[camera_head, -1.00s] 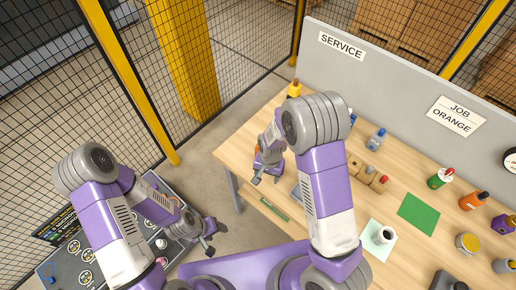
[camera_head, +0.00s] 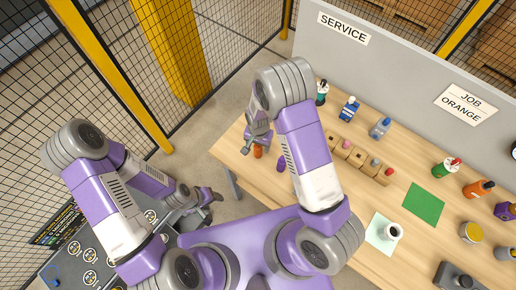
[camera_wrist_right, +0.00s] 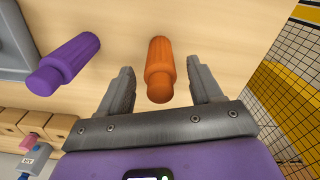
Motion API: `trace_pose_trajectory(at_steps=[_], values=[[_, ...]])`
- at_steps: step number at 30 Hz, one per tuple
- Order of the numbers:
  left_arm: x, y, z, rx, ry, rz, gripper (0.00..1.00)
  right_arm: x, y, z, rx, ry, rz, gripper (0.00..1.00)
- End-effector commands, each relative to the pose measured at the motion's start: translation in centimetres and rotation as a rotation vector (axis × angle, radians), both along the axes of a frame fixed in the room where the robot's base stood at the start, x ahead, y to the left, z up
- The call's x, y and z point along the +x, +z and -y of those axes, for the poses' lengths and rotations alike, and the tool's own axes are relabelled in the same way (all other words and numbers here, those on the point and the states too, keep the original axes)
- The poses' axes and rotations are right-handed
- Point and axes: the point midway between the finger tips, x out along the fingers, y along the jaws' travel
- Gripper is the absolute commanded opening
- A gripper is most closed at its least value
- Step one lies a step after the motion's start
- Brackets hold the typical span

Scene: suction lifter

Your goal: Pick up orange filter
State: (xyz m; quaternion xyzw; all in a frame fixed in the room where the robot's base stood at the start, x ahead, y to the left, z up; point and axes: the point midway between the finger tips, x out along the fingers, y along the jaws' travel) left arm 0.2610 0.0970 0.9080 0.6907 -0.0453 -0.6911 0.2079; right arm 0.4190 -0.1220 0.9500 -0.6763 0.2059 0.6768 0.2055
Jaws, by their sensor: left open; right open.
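The orange filter (camera_wrist_right: 160,68) is a ribbed cylinder on the wooden bench, seen between the two fingers of my right gripper (camera_wrist_right: 160,88) in the right wrist view. Those fingers are apart and do not touch it. In the head view the orange filter (camera_head: 257,152) shows just below my right gripper (camera_head: 256,142), partly covered by it. A purple filter (camera_wrist_right: 65,64) stands to the left in the wrist view and shows near my arm in the head view (camera_head: 281,164). My left gripper (camera_head: 215,196) is open and empty over the floor, left of the bench.
A wooden block rack (camera_head: 352,154) holds small coloured parts. Bottles (camera_head: 349,109) stand along the grey panel (camera_head: 400,70). A dark control panel (camera_head: 85,255) is at lower left.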

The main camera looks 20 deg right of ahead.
Motion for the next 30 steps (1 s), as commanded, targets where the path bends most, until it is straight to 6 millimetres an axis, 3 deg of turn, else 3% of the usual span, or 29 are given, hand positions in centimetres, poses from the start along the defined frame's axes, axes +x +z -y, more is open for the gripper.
trace_pose_trajectory(at_steps=[8,20,26,30], values=[[0.0,0.0,0.0,0.000,0.000,0.000,0.59,0.0,-0.5,0.0,0.001,0.001,0.001,0.65],[0.0,0.0,0.0,0.000,0.000,0.000,0.59,0.0,-0.5,0.0,0.001,0.001,0.001,0.08],[0.0,0.0,0.0,0.000,0.000,0.000,0.59,0.0,-0.4,0.0,0.001,0.001,0.001,0.08],[0.0,0.0,0.0,0.000,0.000,0.000,0.59,0.1,0.6,0.0,0.002,0.000,0.005,0.08]])
